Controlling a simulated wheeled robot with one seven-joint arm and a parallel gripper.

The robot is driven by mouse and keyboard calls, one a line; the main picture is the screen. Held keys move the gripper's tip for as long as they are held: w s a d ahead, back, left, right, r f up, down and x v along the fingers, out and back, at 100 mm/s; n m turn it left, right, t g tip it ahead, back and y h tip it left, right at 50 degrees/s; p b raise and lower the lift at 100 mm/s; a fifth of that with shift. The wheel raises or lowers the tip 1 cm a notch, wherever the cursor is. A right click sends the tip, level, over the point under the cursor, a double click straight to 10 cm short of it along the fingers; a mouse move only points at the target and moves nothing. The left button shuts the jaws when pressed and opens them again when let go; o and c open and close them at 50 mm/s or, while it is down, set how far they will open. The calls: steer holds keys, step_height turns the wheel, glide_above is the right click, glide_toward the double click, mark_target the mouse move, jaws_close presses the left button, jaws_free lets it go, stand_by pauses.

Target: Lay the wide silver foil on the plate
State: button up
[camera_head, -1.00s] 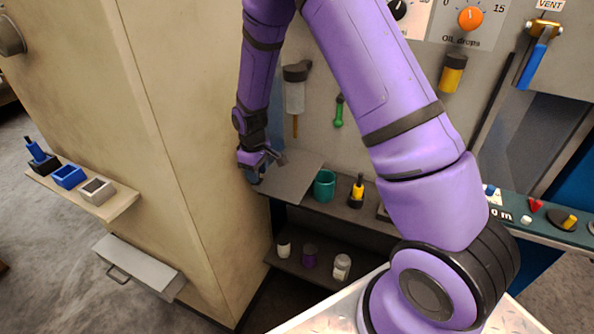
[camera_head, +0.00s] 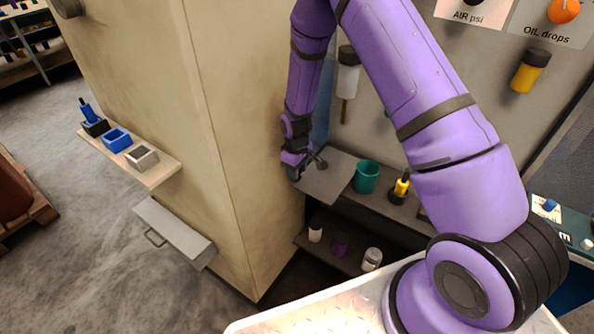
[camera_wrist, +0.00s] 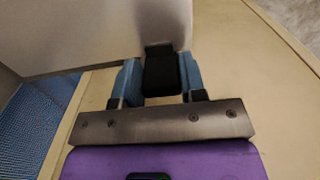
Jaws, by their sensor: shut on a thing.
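My gripper (camera_wrist: 162,84) is shut on a black tab (camera_wrist: 160,70) between its blue fingers. A flat light-grey sheet (camera_wrist: 95,35) reaches out beyond the tab in the wrist view; it looks like the wide silver foil. In the head view my gripper (camera_head: 296,168) is close beside the beige cabinet's right face. A grey sheet (camera_head: 326,186) extends right from it, level with the upper shelf and left of the teal cup. I cannot tell whether the sheet touches the shelf. I cannot pick out the plate with certainty.
The teal cup (camera_head: 366,177) and a yellow-black tool (camera_head: 401,187) stand on the upper shelf. Small jars (camera_head: 372,258) stand on the lower shelf. The beige cabinet (camera_head: 215,130) blocks the left. Its side ledge (camera_head: 158,173) holds black, blue and silver blocks.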

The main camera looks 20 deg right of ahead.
steer(key=shift+f, duration=0.3)
steer(key=o, duration=1)
steer(key=shift+o, duration=0.2)
